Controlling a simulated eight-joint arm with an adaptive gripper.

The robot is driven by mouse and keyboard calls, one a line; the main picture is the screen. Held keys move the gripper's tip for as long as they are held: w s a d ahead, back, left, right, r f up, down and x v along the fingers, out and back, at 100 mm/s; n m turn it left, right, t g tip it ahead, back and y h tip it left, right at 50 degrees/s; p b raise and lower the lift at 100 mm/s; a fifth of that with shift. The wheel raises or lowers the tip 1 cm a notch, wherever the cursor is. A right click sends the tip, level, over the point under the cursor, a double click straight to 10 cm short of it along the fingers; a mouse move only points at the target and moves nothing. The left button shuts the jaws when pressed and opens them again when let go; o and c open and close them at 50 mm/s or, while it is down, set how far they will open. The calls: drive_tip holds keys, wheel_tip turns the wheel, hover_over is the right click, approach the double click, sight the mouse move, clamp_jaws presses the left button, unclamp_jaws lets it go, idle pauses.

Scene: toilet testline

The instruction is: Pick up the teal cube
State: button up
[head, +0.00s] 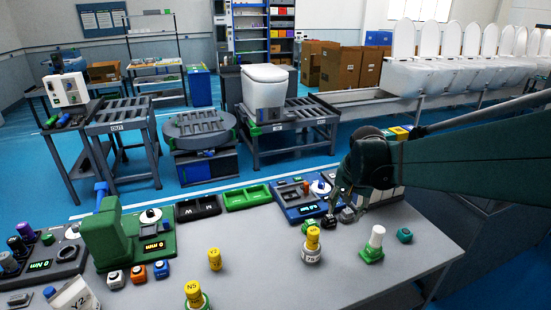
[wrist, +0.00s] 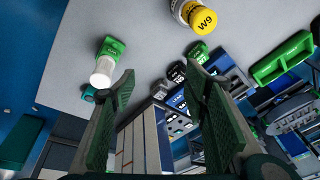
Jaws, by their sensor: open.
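The teal cube (head: 404,235) sits on the grey table near its right edge, right of a white cylinder on a green base (head: 375,243). In the wrist view the teal cube (wrist: 88,95) shows at left, partly hidden behind the left finger. My gripper (head: 338,214) is above the table, left of the cube in the head view and apart from it. In the wrist view my gripper (wrist: 160,74) is open, with nothing between its fingers.
A yellow-topped cylinder (head: 313,240) and a green cube (head: 308,227) stand left of the white cylinder. A blue device (head: 297,200) with small dark cubes is near my gripper. The table front right of the yellow-topped cylinder (head: 340,283) is clear.

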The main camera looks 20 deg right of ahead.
drive_tip(key=w+d+f+m+g+p, duration=0.1)
drive_tip(key=d+f+m+p, duration=0.1)
drive_tip(key=d, duration=0.6)
drive_tip(key=d+f+m+g+p, duration=0.1)
drive_tip(key=d+f+m+p, duration=0.15)
drive_tip(key=d, duration=0.65)
drive_tip(key=m+g+y+p, duration=0.1)
drive_tip(key=m+p, duration=0.1)
drive_tip(key=m, duration=0.2)
hover_over(406, 231)
drive_tip(key=f, duration=0.7)
drive_tip(key=shift+a+f, duration=0.35)
drive_tip(key=shift+a, duration=0.05)
drive_tip(key=shift+s+d+f, duration=0.15)
drive_tip(key=shift+d, duration=0.05)
drive_tip(key=shift+f, duration=0.1)
drive_tip(key=shift+f, duration=1.2)
drive_tip(key=shift+f, duration=0.1)
drive_tip(key=shift+d+f+b, duration=0.1)
drive_tip(key=shift+f+b, duration=0.45)
drive_tip(key=shift+f, duration=1.95)
drive_tip(key=c, duration=1)
